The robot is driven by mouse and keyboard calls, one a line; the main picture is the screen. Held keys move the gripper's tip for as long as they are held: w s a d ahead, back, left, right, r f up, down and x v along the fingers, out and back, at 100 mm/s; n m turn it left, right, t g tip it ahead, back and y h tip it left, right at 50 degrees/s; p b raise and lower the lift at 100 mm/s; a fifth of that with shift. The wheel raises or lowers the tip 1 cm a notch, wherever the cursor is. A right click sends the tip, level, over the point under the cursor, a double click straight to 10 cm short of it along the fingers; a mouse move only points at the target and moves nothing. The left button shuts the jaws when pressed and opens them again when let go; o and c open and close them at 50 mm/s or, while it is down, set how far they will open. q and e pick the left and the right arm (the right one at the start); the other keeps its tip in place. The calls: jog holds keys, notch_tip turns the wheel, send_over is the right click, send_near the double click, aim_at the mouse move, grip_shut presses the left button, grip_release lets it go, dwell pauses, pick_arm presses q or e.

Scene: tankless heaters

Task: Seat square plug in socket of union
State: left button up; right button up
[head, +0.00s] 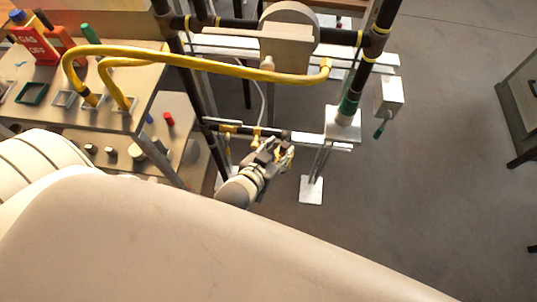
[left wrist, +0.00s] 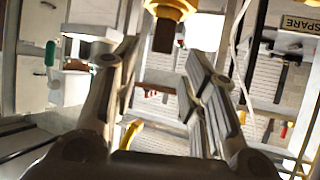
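My left gripper (head: 281,152) is at the lower pipe run of the black pipe frame in the head view. In the left wrist view its two fingers (left wrist: 163,55) stand apart, with a clear gap between them. A yellow-brass fitting (left wrist: 172,7), which looks like the union, is at the top edge. A dark brown square-ended piece (left wrist: 163,36), likely the square plug, sticks out below it between the fingertips. Gaps show on both sides of this piece. I cannot tell how deep it sits in the fitting. My right gripper is in neither view.
A workbench (head: 137,85) with trays, fittings and a red GAS OFF sign (head: 32,42) stands at the left. A yellow gas hose (head: 200,64) arches from it to the pipe frame (head: 362,75). A white box (head: 389,97) hangs at the right.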

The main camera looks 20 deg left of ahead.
pick_arm(q)
jog(key=v, duration=0.6)
jog(key=shift+a, duration=0.15)
dwell(0.4)
